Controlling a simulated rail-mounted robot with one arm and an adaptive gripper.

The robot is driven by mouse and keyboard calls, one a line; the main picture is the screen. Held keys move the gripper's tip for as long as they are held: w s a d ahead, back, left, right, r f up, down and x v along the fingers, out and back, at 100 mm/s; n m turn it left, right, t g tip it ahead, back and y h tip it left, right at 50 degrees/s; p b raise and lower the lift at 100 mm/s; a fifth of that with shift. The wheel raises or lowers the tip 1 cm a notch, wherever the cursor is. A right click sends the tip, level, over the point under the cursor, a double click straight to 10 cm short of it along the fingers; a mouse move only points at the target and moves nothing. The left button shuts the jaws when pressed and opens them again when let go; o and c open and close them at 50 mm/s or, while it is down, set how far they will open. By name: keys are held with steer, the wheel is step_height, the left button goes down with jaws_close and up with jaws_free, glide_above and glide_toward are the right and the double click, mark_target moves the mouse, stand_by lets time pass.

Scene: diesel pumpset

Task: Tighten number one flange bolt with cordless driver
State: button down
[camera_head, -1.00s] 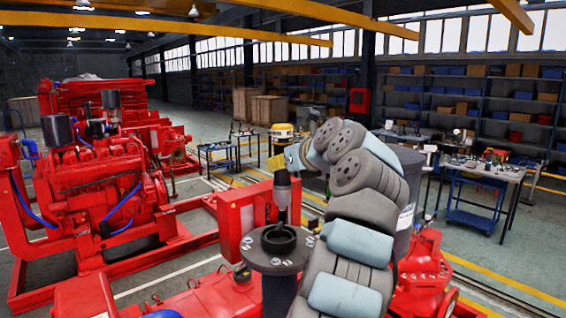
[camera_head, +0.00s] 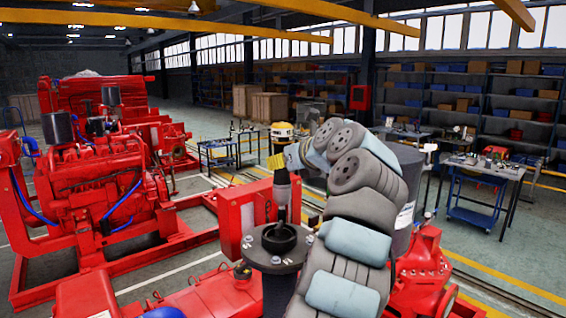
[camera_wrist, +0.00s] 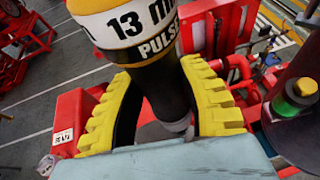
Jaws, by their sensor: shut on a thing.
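The cordless driver (camera_wrist: 158,62) has a yellow, white and black body with "13 m" and "PULSE" lettering in the wrist view. My gripper (camera_wrist: 160,108) is shut on it, with yellow ribbed fingers on both sides. In the head view the driver's dark nose (camera_head: 282,192) points down over the far rim of a black round flange (camera_head: 262,258). Bolts show on the flange, one at its left (camera_head: 247,243) and one at its right (camera_head: 309,240). I cannot tell which is number one, or whether the driver's tip touches a bolt.
A red box (camera_head: 235,212) stands close behind the flange. Red pump parts (camera_head: 425,270) are at right, beside a dark grey cylinder (camera_head: 407,190). A red diesel engine (camera_head: 95,180) stands at left. Tables (camera_head: 485,170) and shelves are farther back.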

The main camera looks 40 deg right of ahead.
mark_target(288, 144)
steer(key=shift+f, duration=0.3)
stand_by(0.4)
steer(key=shift+r+p, duration=0.2)
steer(key=shift+p, duration=0.25)
steer(key=shift+f, duration=0.5)
stand_by(1.6)
steer(key=shift+r+p, duration=2.65)
steer(key=shift+p, duration=0.05)
